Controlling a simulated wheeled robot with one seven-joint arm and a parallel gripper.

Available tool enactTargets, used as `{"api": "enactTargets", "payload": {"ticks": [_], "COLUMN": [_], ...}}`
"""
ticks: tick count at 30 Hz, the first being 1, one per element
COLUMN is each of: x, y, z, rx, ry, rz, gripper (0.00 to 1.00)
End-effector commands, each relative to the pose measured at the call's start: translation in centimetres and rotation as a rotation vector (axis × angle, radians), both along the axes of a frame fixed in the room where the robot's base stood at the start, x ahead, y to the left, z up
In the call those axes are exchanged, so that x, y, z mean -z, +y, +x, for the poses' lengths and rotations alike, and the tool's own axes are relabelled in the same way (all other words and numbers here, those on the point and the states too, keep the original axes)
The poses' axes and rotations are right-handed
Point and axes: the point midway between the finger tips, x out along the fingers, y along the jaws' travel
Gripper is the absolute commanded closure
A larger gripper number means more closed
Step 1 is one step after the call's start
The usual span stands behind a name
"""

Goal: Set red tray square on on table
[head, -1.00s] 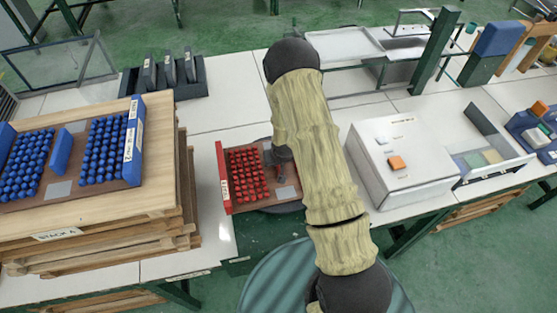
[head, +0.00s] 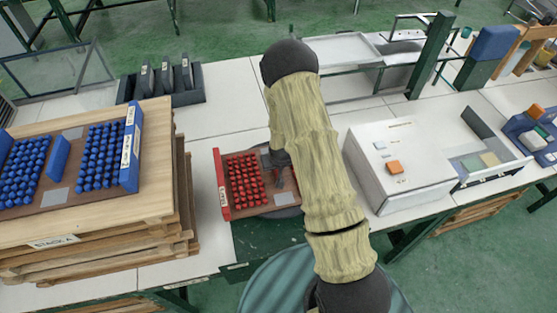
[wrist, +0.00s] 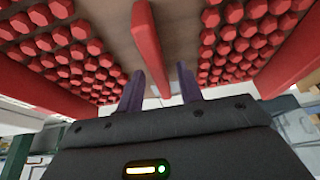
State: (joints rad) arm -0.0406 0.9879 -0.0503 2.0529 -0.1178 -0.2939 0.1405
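The red tray (head: 222,185) holds rows of red pieces and rests on the table, above a dark round plate (head: 285,212) that shows along its front edge. My arm hides the tray's right part. My gripper (head: 277,160) is low over the tray's middle. In the wrist view the tray fills the top, with red pieces on both sides of a long red middle bar (wrist: 142,35). The two purple fingers of my gripper (wrist: 160,75) stand apart on either side of the bar's near end. I see a gap at the right finger; contact on the left is unclear.
A blue tray (head: 132,150) sits on stacked wooden boards at the left. A white box (head: 400,165) with an orange button stands right of the arm. A dark rack (head: 190,98) stands behind. White table is bare between the blue tray's stack and the red tray.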

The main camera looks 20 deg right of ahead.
Motion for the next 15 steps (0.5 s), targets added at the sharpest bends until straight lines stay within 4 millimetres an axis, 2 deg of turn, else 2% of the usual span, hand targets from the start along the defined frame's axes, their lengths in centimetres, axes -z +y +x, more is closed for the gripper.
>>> {"api": "enactTargets", "payload": {"ticks": [15], "x": [-6.6], "y": [0.1], "z": [-2.7], "rx": [-0.002], "ry": [-0.003], "rz": [0.000], "gripper": [0.64]}}
